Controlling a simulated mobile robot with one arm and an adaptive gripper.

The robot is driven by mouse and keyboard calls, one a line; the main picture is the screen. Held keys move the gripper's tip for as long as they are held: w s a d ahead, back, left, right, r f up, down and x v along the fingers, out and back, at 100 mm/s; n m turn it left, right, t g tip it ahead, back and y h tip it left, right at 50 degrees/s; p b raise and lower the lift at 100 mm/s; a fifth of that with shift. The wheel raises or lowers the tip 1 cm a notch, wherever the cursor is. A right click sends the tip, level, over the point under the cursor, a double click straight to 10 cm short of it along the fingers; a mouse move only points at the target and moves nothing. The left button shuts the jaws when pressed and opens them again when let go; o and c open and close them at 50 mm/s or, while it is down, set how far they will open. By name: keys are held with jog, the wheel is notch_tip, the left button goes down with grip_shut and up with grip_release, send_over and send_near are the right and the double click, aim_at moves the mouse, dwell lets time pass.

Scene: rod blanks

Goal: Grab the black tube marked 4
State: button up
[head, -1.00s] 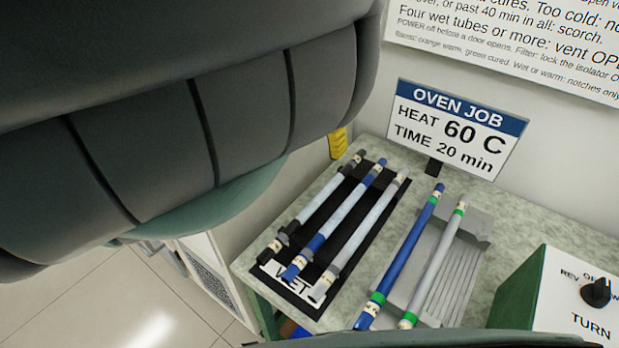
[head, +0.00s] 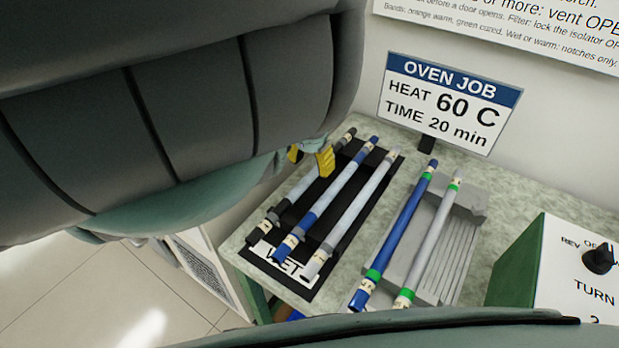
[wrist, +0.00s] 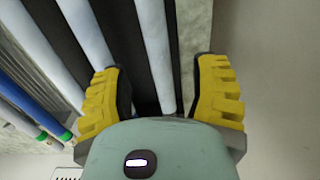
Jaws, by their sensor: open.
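The black-ended tube (head: 294,192) is the leftmost of three on the black rack marked WET (head: 305,284) in the head view. Its middle is pale grey and its end caps are dark; I cannot read the number on its label. My gripper (head: 310,158) is by the upper part of this tube, partly hidden behind my arm. In the wrist view my gripper (wrist: 160,92) is open, with yellow fingers on either side of the pale body of the outermost tube (wrist: 156,50). The fingers look apart from it. Its lower end is hidden by my gripper.
A blue-ended tube (head: 326,200) and a grey-ended tube (head: 352,213) lie beside it on the rack. Two green-banded tubes, blue (head: 400,232) and grey (head: 432,240), lie on a grey grooved tray (head: 462,240). An oven job sign (head: 450,103) stands behind.

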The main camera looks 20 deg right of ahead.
aim_at(311, 173)
jog(key=shift+s+f, duration=0.25)
jog(key=shift+f, duration=1)
jog(key=shift+w+f, duration=0.15)
jog(key=shift+f, duration=0.65)
jog(key=shift+a, duration=0.1)
jog(key=shift+c, duration=0.2)
grip_shut()
